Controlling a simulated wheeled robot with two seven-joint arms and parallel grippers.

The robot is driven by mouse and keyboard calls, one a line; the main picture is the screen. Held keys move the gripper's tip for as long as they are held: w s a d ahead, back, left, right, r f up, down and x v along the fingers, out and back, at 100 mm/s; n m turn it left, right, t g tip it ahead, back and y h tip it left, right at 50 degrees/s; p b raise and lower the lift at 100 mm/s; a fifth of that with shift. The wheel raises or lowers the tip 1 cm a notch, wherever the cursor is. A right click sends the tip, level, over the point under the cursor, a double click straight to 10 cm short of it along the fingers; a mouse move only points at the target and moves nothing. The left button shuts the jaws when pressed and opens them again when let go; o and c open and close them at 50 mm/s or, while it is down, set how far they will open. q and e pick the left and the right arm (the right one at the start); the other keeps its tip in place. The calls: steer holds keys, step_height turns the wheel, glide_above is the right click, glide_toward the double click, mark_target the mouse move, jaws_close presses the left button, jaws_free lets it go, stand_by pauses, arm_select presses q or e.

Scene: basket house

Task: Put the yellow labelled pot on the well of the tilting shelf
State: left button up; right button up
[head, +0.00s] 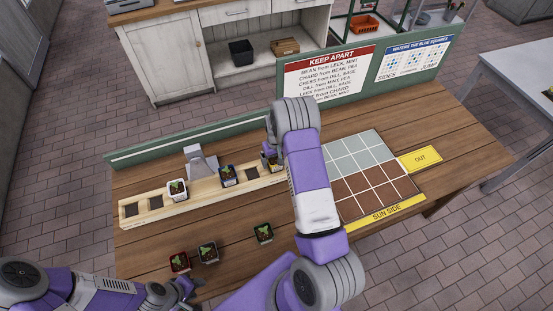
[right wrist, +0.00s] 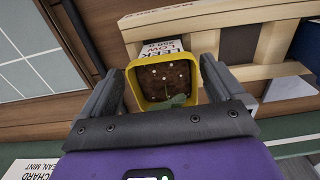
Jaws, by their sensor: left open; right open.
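The yellow pot (right wrist: 150,104) holds soil and a small green sprout, with a white label reading LEEK (right wrist: 163,46) beside it. It sits between the two fingers of my right gripper (right wrist: 165,85), which is open around it. In the head view my right arm hides most of that gripper, at the right part of the wooden tilting shelf (head: 190,205). I cannot tell whether the pot rests in a well. My left gripper (head: 189,288) is open and empty near the table's front edge.
Two pots (head: 177,189) (head: 227,177) stand in the shelf. A red pot (head: 180,263) and two dark pots (head: 208,252) (head: 264,233) stand on the table. The gridded board (head: 372,175) and yellow OUT card (head: 419,159) lie right. A green panel (head: 140,152) runs behind.

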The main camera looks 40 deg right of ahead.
step_height(320, 180, up, 12)
steer(key=shift+r, duration=0.2)
steer(key=shift+f, duration=0.1)
stand_by(0.7)
